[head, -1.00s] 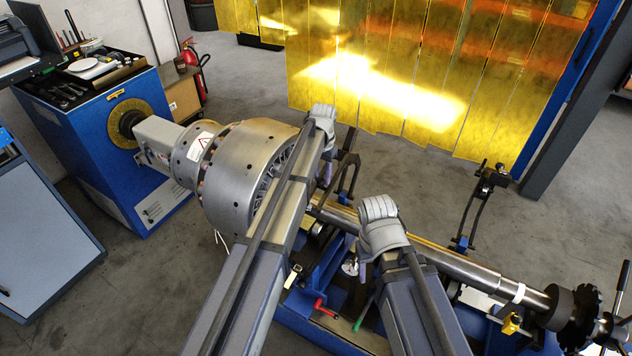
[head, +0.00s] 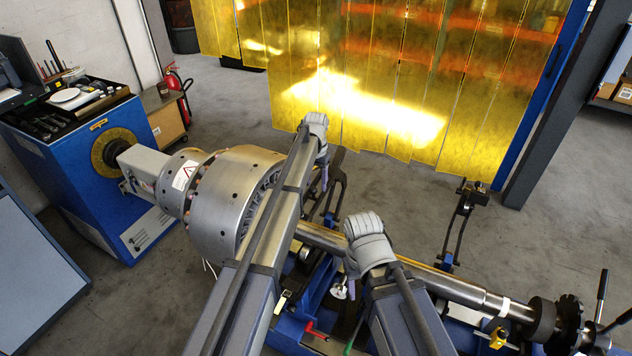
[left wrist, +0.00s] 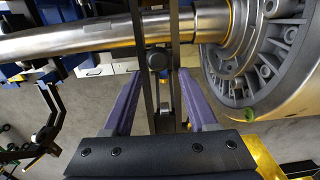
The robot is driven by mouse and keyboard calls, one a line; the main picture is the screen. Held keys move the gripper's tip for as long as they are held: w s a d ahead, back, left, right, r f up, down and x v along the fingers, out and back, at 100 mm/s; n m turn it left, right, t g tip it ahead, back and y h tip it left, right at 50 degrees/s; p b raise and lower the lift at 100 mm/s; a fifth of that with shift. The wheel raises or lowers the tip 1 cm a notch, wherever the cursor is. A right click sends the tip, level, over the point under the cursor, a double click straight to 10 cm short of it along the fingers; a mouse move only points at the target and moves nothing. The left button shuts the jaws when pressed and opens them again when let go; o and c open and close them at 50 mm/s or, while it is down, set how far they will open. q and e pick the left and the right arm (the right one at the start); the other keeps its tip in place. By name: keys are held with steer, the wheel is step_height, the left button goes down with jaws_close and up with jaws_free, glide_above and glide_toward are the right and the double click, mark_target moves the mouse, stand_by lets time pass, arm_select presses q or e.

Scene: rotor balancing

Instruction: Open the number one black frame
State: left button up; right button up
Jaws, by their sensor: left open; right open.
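A black frame (head: 337,185) stands behind the steel shaft (head: 420,276), just right of the rotor (head: 230,200). A second black frame (head: 461,218) stands further right. I cannot read a number on either. My left gripper (head: 324,181) is open, reaching over the shaft beside the nearer frame. In the left wrist view its purple fingers (left wrist: 160,78) stand apart, with the black uprights of a frame and a round black knob (left wrist: 158,59) between or just beyond them; contact cannot be told. My right gripper (head: 346,285) is open and empty near the shaft's front side.
The blue machine base (head: 300,338) lies under the shaft, with a red handle (head: 316,329) in front. A dark toothed disc (head: 570,325) sits at the shaft's right end. A yellow strip curtain (head: 370,90) hangs behind.

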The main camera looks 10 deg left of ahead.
arm_select(q)
steer(key=shift+o, duration=0.2)
steer(key=shift+s, duration=0.1)
steer(key=shift+r, duration=0.1)
step_height(320, 180, up, 8)
steer(key=p, duration=0.8)
